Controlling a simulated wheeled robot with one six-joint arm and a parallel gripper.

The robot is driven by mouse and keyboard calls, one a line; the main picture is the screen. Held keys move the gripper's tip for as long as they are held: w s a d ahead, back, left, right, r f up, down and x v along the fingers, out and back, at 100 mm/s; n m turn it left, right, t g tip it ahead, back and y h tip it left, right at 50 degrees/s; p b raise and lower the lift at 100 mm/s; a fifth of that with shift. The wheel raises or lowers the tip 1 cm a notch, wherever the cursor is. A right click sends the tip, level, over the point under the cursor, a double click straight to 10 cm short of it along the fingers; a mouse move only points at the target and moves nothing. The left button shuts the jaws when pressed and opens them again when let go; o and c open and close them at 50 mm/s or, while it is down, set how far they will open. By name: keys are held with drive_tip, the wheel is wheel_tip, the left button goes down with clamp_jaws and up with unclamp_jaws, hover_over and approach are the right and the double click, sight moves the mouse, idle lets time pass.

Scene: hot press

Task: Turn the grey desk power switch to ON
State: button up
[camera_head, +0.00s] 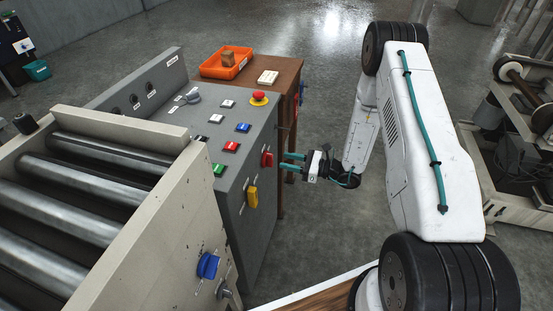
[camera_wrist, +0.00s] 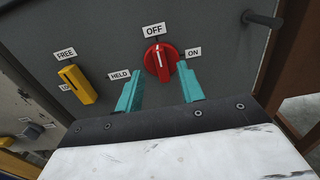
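The power switch is a red round knob (camera_wrist: 160,60) on the front face of the grey desk (camera_head: 246,230). In the wrist view its white pointer line points up toward the OFF label (camera_wrist: 153,30); the ON label (camera_wrist: 194,52) is to its right and a HELD label (camera_wrist: 119,75) to its left. In the head view the red knob (camera_head: 267,159) is at the desk's right face. My gripper (camera_head: 286,160) is open in front of it. In the wrist view the teal fingers of my gripper (camera_wrist: 160,77) flank the knob; I cannot tell whether they touch it.
A yellow switch (camera_head: 251,197) with a FREE label sits left of the knob in the wrist view. A grey peg (camera_wrist: 262,19) sticks out at upper right. The desk top carries several buttons and an emergency stop (camera_head: 259,98). A wooden table (camera_head: 285,75) stands behind.

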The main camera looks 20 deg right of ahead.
sight(268, 160)
drive_tip(key=shift+x, duration=2.35)
clamp_jaws()
drive_tip(key=shift+w+d+f+m, duration=0.15)
drive_tip(key=shift+w+f+m, duration=0.1)
drive_tip(key=shift+m, duration=2.75)
drive_tip(key=shift+w+d+f+m, duration=0.15)
drive_tip(key=shift+d+f+m, duration=0.05)
drive_tip(key=shift+m, duration=2.8)
drive_tip(key=shift+w+d+f+m, duration=0.15)
drive_tip(key=shift+w+f+m, duration=0.1)
drive_tip(key=shift+m, duration=2.75)
